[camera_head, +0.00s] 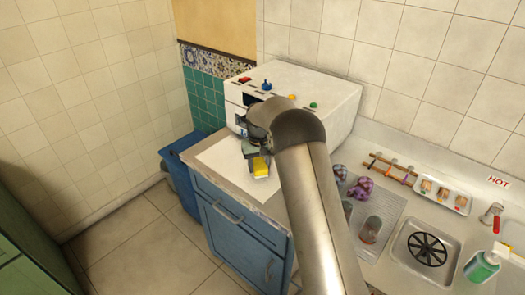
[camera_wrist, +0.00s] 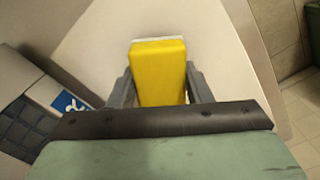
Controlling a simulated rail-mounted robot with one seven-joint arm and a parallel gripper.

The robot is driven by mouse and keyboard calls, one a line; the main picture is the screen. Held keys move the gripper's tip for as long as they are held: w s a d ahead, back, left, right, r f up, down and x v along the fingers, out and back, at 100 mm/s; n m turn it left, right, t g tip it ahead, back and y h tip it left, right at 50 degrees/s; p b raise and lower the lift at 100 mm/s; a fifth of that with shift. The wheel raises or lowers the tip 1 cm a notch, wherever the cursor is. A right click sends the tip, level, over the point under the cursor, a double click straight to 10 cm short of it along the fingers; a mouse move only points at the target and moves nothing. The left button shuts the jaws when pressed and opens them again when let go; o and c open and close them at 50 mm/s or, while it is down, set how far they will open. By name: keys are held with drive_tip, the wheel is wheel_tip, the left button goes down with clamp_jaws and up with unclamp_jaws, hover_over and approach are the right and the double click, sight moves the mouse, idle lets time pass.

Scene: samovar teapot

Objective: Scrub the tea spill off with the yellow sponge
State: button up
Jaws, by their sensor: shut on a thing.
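The yellow sponge (camera_head: 261,167) is held in my gripper (camera_head: 259,160) over the white surface at the left end of the counter. In the wrist view the sponge (camera_wrist: 158,72) sits between the two grey fingers of my gripper (camera_wrist: 158,84), which press on its sides. A pale edge shows at the sponge's far end. I cannot tell whether the sponge touches the surface below it. No tea spill is visible in either view; my gripper and the sponge hide part of the surface.
A white boxy appliance (camera_head: 325,97) with coloured items on top stands close behind my gripper. Cups (camera_head: 371,229) stand on the drainboard, right of my arm, near the sink (camera_head: 425,250) and a green soap bottle (camera_head: 482,264). A blue bin (camera_head: 181,160) stands left of the blue cabinet (camera_head: 238,230).

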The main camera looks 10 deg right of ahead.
drive_tip(key=shift+a+r+p, duration=0.1)
drive_tip(key=shift+r+p, duration=1.4)
drive_tip(key=shift+r, duration=1.6)
